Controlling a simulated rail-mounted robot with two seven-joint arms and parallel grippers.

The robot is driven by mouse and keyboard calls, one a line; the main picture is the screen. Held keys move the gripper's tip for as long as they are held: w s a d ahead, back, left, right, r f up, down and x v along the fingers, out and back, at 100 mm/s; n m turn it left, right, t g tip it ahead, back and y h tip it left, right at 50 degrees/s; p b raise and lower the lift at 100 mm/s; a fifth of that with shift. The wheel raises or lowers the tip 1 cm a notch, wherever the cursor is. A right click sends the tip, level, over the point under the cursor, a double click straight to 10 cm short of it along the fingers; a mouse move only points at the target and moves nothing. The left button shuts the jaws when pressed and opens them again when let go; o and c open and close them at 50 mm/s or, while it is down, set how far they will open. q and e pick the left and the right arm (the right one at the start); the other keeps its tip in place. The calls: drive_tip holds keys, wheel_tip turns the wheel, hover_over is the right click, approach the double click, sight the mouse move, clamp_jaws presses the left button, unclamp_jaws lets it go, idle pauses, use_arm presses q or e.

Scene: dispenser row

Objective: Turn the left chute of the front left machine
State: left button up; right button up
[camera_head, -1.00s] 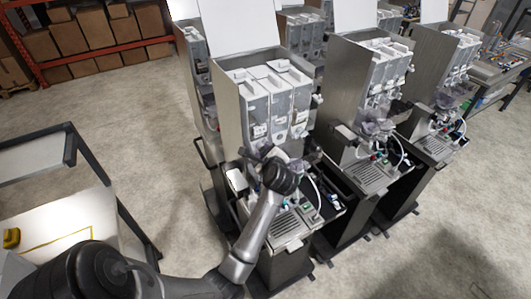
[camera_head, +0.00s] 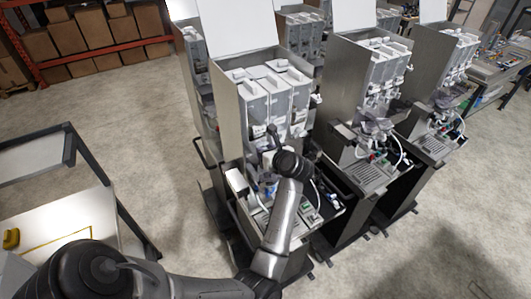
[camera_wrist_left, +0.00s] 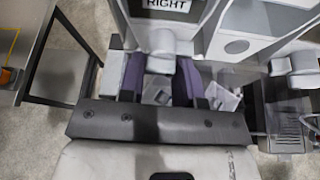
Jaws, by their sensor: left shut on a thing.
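The front left machine (camera_head: 272,100) is a tall grey dispenser with three pale canisters side by side. My left arm reaches its front at chute height; the wrist hides most of the gripper in the head view. In the left wrist view my left gripper (camera_wrist_left: 160,62) has its two dark purple fingers on either side of a pale grey chute (camera_wrist_left: 164,44) and is shut on it. A label (camera_wrist_left: 168,4) reading "RIGHT" sits just above this chute. Another pale chute (camera_wrist_left: 303,66) shows apart at the right edge. My right gripper is not in view.
Below the chutes is a drip tray with a grille (camera_wrist_left: 288,138). More machines stand behind and to the right, such as the front middle one (camera_head: 365,80). A dark-framed cart (camera_head: 75,205) stands at the left. Open floor lies between cart and machines.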

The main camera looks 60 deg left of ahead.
use_arm(q)
drive_tip(key=m+g+b, duration=0.1)
drive_tip(key=m+g, duration=0.1)
drive_tip(key=m, duration=0.1)
drive_tip(key=shift+w, duration=0.15)
idle(0.5)
drive_tip(key=o, duration=0.9)
drive_tip(key=shift+d, duration=0.1)
